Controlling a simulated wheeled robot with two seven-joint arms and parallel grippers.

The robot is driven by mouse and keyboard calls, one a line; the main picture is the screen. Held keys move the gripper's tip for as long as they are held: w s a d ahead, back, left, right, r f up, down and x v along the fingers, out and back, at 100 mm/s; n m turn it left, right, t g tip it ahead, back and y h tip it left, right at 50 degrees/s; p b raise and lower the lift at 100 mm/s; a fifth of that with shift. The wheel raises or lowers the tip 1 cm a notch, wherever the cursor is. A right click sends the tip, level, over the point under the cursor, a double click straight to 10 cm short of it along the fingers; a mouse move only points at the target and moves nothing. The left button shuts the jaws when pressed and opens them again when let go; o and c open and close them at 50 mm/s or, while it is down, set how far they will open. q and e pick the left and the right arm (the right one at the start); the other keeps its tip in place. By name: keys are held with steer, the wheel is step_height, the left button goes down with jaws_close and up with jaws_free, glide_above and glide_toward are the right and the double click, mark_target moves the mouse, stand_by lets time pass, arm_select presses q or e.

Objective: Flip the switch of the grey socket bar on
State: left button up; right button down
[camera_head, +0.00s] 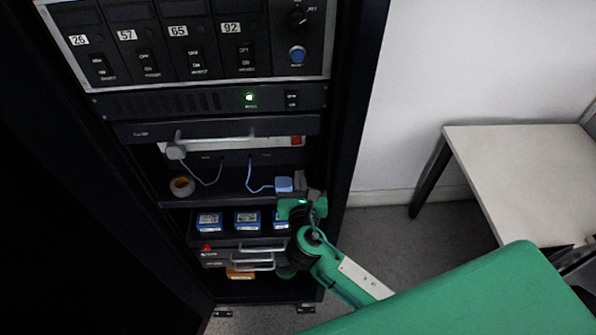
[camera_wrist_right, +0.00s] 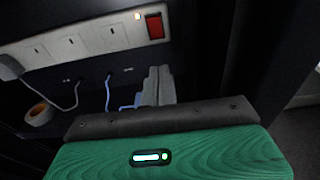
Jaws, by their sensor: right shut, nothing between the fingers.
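The grey socket bar (camera_head: 225,144) is a pale strip mounted across the rack, with a red switch (camera_head: 296,140) at its right end. In the right wrist view the bar (camera_wrist_right: 75,44) runs along the top left, and the red rocker switch (camera_wrist_right: 154,26) shows clearly. A small bright spot, like an indicator light, is just left of the switch. My right gripper (camera_head: 299,181) is shut and empty, below the switch. Its grey fingers (camera_wrist_right: 155,85) show together in the wrist view, apart from the switch. My left gripper is not in view.
A plug (camera_head: 176,152) sits in the bar's left end. A tape roll (camera_head: 182,186) and a blue-white block (camera_head: 284,184) with a cable are on the shelf below. Blue boxes (camera_head: 246,221) stand lower. The rack's right side post is close to my right arm.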

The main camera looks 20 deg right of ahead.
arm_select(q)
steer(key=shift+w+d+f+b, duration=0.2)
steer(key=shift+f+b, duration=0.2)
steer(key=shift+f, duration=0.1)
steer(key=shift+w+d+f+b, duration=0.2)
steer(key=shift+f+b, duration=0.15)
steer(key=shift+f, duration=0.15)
arm_select(e)
steer(key=v, duration=0.3)
steer(key=f+v, duration=0.1)
steer(key=v, duration=0.1)
steer(key=shift+s+a, duration=0.1)
steer(key=shift+s, duration=0.15)
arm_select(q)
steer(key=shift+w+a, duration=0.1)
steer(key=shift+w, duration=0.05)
